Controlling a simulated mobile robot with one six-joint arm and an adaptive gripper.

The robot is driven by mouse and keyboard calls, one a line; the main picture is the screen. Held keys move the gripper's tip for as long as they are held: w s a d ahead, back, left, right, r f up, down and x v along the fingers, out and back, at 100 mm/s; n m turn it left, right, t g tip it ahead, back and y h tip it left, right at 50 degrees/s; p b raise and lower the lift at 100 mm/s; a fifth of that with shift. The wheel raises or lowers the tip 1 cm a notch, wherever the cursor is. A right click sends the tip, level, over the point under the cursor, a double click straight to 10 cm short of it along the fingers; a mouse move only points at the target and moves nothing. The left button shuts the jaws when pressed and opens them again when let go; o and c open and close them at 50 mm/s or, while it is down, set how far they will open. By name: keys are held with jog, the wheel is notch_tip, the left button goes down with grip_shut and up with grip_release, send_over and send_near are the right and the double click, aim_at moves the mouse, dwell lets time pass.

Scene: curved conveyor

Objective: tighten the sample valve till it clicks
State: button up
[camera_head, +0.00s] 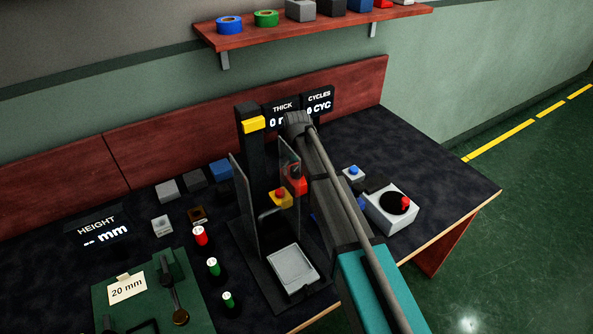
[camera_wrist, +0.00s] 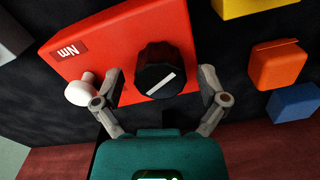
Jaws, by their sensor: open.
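In the wrist view a black ribbed knob (camera_wrist: 155,62) with a white pointer line sits on a red box (camera_wrist: 95,45) with an upside-down "Nm" label. No label in view names the sample valve, though this knob is the turnable part at my gripper. My gripper (camera_wrist: 161,76) is open, with one finger to each side of the knob. I cannot tell whether the fingers touch it. A white knob (camera_wrist: 82,92) stands close to the left finger. In the head view my arm hides the gripper's fingers and this knob.
Orange (camera_wrist: 275,64) and blue (camera_wrist: 295,103) blocks lie right of my gripper. In the head view, a white box with a black dial (camera_head: 385,215) stands right of my arm, and a press stand (camera_head: 250,150) stands left. Small bottles and a green fixture (camera_head: 185,285) fill the left front.

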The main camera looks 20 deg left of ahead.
jog(key=c, duration=1.1)
jog(key=shift+c, duration=0.2)
jog(key=shift+m, duration=2)
jog(key=o, duration=1.1)
jog(key=shift+o, duration=0.2)
jog(key=shift+n, duration=0.5)
